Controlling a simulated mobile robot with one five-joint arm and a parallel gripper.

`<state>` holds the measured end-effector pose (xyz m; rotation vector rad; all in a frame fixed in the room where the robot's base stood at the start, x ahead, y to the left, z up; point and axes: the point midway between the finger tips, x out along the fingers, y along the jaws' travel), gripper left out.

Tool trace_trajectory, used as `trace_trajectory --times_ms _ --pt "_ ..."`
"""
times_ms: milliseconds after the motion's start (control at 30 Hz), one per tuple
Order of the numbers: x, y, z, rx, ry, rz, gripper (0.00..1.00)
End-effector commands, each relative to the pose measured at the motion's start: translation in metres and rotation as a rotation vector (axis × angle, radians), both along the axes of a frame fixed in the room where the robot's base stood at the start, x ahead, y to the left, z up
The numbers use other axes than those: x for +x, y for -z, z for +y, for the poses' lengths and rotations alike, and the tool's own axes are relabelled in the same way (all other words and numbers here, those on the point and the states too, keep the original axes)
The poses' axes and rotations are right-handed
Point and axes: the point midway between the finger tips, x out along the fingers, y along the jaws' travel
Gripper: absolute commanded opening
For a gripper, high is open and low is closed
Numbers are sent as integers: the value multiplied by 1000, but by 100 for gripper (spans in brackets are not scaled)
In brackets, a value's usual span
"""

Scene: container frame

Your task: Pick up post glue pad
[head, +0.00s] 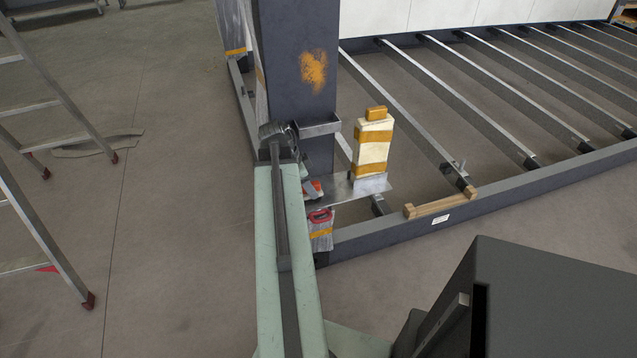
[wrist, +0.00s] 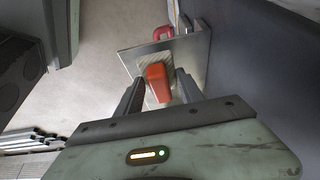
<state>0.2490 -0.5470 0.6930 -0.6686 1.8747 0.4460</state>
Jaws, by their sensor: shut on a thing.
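The post glue pad shows in the wrist view as an orange-red piece (wrist: 158,80) over a pale ribbed patch, close to a grey metal plate (wrist: 195,50). My gripper (wrist: 160,76) has its two dark fingers on either side of the orange-red piece and is shut on it. In the head view a small part of the orange-red piece (head: 313,188) shows beside my pale green arm, at the foot of the dark post (head: 295,80). My arm hides most of it and the fingers there. Whether the pad touches the plate cannot be told.
A cream block with orange straps (head: 373,150) stands on the plate (head: 350,188). A red-handled tool (head: 320,216) hangs at the plate's near left edge. A steel bracket (head: 318,127) juts from the post. A wooden strip (head: 440,203) lies on the frame rail. Ladders (head: 40,220) stand left.

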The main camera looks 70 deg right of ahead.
Motion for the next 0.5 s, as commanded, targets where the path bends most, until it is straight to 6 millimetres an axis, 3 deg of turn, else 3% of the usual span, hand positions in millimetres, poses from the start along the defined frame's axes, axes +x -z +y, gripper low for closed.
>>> trace_trajectory --times_ms 300,500 --pt "74 1 61 1 -5 1 4" --pt "105 1 85 1 -3 1 4"
